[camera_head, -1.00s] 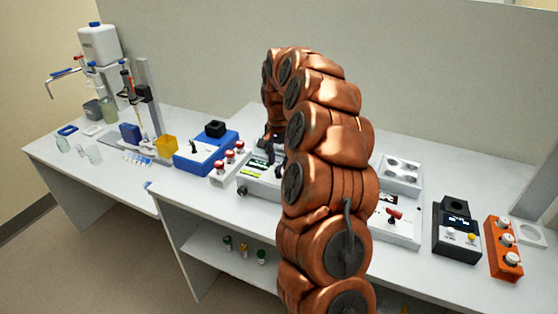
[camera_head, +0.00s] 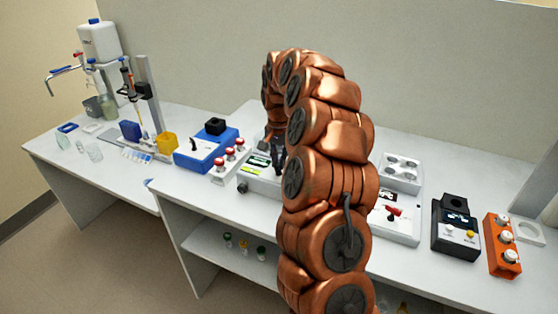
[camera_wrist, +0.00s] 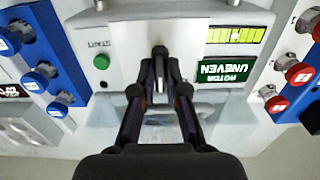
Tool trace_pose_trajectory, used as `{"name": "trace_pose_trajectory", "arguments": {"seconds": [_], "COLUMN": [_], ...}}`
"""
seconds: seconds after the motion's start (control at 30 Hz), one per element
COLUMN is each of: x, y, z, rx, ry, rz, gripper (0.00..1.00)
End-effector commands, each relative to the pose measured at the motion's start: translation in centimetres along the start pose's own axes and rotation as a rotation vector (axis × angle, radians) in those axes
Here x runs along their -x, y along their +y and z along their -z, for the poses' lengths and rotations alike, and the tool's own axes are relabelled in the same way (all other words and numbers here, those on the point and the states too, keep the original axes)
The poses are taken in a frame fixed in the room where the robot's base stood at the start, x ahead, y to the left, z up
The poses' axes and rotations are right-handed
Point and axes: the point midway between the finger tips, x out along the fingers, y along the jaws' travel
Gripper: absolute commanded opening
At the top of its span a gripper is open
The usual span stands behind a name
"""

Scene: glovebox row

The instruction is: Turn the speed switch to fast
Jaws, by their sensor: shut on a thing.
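My gripper (camera_wrist: 160,82) reaches the front of a white-grey device (camera_wrist: 124,42) in the wrist view. The device has a green button (camera_wrist: 101,62), a yellow-green bar display (camera_wrist: 235,35) and a green screen (camera_wrist: 226,69) reading "ROTOR UNEVEN", upside down in this view. In the head view, my arm hides much of the device (camera_head: 263,187), and my gripper (camera_head: 279,160) shows only partly.
Red-capped knobs (camera_wrist: 278,104) and blue-capped knobs (camera_wrist: 34,82) flank the device in the wrist view. In the head view, a blue device (camera_head: 205,152) stands to the left. A panel with a red lever (camera_head: 394,211), a black device (camera_head: 456,230) and an orange block (camera_head: 502,246) stand to the right.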

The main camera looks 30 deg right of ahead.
Motion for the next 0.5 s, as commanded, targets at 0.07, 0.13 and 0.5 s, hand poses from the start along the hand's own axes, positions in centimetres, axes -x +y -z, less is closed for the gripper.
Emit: {"name": "trace_pose_trajectory", "arguments": {"seconds": [0.07, 0.13, 0.5], "x": [0.00, -0.01, -0.50], "y": [0.02, 0.02, 0.08], "z": [0.00, 0.00, 0.07], "rx": [0.000, -0.001, -0.105], "ry": [0.000, 0.000, 0.002], "rz": [0.000, 0.000, 0.001], "gripper": [0.00, 0.00, 0.00]}}
